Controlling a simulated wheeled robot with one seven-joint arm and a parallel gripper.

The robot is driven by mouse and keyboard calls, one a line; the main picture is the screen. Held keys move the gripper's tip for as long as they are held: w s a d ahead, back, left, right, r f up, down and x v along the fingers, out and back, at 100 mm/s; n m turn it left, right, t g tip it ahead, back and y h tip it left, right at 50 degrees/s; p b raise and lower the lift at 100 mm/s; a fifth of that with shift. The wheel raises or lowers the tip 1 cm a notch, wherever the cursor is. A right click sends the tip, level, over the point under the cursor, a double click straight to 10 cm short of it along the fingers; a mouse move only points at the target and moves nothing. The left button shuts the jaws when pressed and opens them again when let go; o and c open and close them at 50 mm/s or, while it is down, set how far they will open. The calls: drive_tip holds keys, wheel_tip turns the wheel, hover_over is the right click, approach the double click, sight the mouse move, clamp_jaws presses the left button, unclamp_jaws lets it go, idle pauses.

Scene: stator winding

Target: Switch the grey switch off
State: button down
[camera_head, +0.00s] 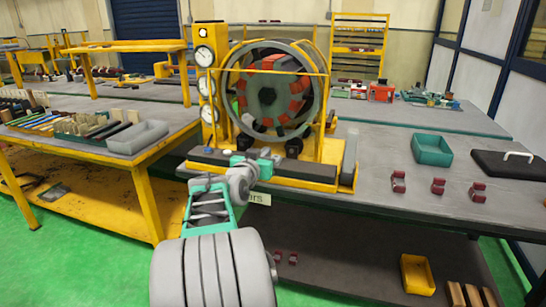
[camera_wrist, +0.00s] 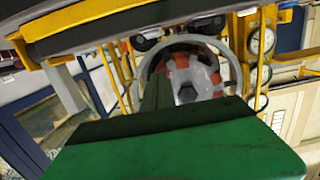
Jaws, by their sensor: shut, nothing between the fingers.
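The stator machine (camera_head: 268,95) stands on a yellow base (camera_head: 300,182) on the grey table, with a large ring, red-orange blocks and a dark centre. I cannot make out the grey switch in either view; it may be hidden by my arm or too small to tell. My gripper (camera_head: 265,158) is shut and empty, low in front of the machine by the base's front edge. In the tilted wrist view my shut gripper (camera_wrist: 158,85) is dark green and points towards the ring (camera_wrist: 187,75). Whether it touches anything cannot be told.
Round gauges (camera_head: 205,57) stand in a column left of the ring. A teal bin (camera_head: 432,149), a black case (camera_head: 508,168) and small red parts (camera_head: 398,181) lie on the table to the right. Another table (camera_head: 100,152) with trays stands left. The table between machine and bin is clear.

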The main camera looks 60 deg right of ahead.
hover_over(273, 156)
drive_tip(key=s+a, duration=0.2)
drive_tip(key=a, duration=0.1)
drive_tip(key=shift+w+f, duration=0.25)
drive_tip(key=shift+f, duration=0.2)
wheel_tip(273, 156, down, 3)
drive_tip(key=shift+w+d+r, duration=0.1)
drive_tip(key=shift+d, duration=0.05)
drive_tip(key=shift+f, duration=0.6)
drive_tip(key=shift+d, duration=0.1)
